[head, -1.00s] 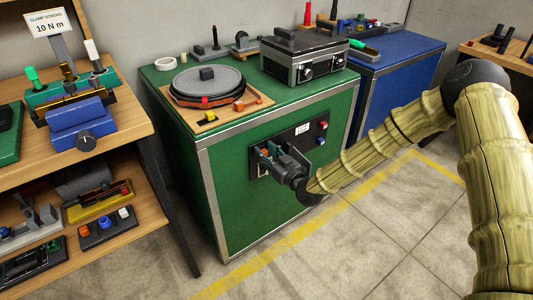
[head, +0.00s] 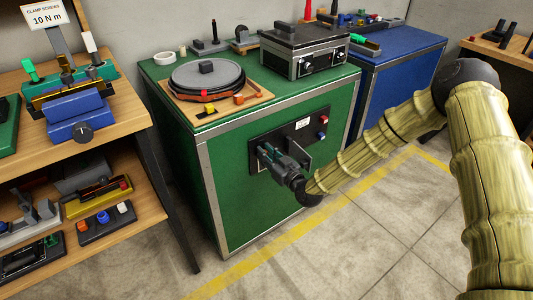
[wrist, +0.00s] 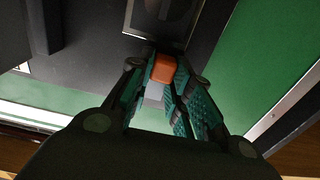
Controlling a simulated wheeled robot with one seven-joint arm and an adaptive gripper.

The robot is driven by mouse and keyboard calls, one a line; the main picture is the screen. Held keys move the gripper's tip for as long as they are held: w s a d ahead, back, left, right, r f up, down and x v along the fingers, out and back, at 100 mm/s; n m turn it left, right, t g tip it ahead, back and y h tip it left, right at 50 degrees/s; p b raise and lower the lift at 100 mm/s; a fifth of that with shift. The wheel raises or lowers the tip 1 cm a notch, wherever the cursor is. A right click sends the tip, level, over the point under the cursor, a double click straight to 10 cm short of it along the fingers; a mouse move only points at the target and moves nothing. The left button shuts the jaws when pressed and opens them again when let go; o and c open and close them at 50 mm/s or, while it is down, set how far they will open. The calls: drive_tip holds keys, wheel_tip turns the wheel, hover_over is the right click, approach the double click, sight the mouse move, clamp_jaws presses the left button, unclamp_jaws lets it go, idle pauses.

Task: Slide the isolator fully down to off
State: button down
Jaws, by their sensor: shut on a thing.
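The isolator sits on a dark panel (head: 310,127) on the front of the green cabinet. In the wrist view a small orange-red block (wrist: 163,68), which looks like the isolator's handle, is between my fingertips. My gripper (head: 265,152) is at the left part of the panel, reaching in from the right. In the wrist view my gripper (wrist: 164,72) is shut on the block with its teal ridged fingers. The fingers hide most of the isolator in the head view, so its exact position along its travel cannot be told.
A red button (head: 324,119) and a small white label (head: 302,123) are on the panel, right of my gripper. The green cabinet (head: 235,200) carries a round grey dish and a black box. A wooden shelf (head: 140,110) stands at left. Open floor lies in front.

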drive_tip(key=c, duration=1.3)
unclamp_jaws()
drive_tip(key=shift+f, duration=0.2)
drive_tip(key=v, duration=1.2)
